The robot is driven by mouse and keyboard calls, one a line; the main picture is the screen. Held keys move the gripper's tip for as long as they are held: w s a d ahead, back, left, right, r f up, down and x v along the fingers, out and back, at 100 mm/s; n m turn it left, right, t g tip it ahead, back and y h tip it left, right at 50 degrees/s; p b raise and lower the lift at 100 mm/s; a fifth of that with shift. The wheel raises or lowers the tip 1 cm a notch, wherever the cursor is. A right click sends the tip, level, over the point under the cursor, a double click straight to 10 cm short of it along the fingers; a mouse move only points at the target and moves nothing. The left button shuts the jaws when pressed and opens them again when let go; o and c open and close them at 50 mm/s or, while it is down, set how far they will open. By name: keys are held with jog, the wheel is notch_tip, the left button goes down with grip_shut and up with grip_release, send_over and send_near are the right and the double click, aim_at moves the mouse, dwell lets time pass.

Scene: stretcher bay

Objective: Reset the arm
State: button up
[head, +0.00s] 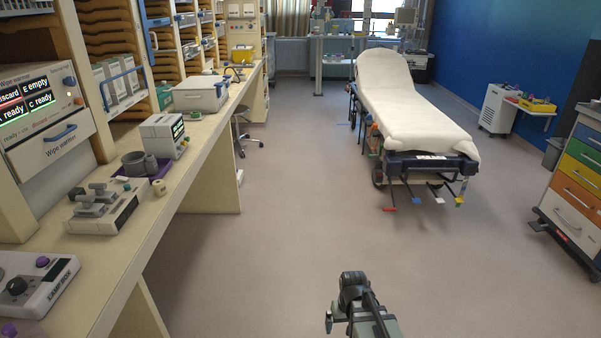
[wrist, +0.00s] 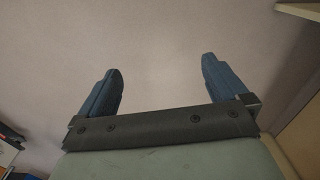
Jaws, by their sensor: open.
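My arm shows at the bottom middle of the head view, held over bare floor in front of me. In the wrist view my gripper (wrist: 160,85) has its two blue fingers spread wide apart. Nothing is between them, and only plain floor lies beyond. The fingertips cannot be made out in the head view.
A long counter (head: 190,170) with devices runs along the left. A stretcher (head: 408,105) with a white sheet stands at the back right. A drawer cart (head: 575,190) is at the right edge. The floor (head: 300,210) between them is clear.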

jog(key=s+d+f+g, duration=0.1)
jog(key=s+f+g, duration=0.1)
jog(key=s+f, duration=0.5)
jog(key=s+d+f+g, duration=0.1)
jog(key=s+f, duration=0.6)
jog(key=s, duration=0.7)
jog(key=s+d+f+m+g, duration=0.1)
jog(key=s+f+g, duration=0.3)
jog(key=s+f, duration=0.4)
jog(key=s, duration=0.2)
jog(key=shift+s+d, duration=0.15)
jog(key=shift+s, duration=0.2)
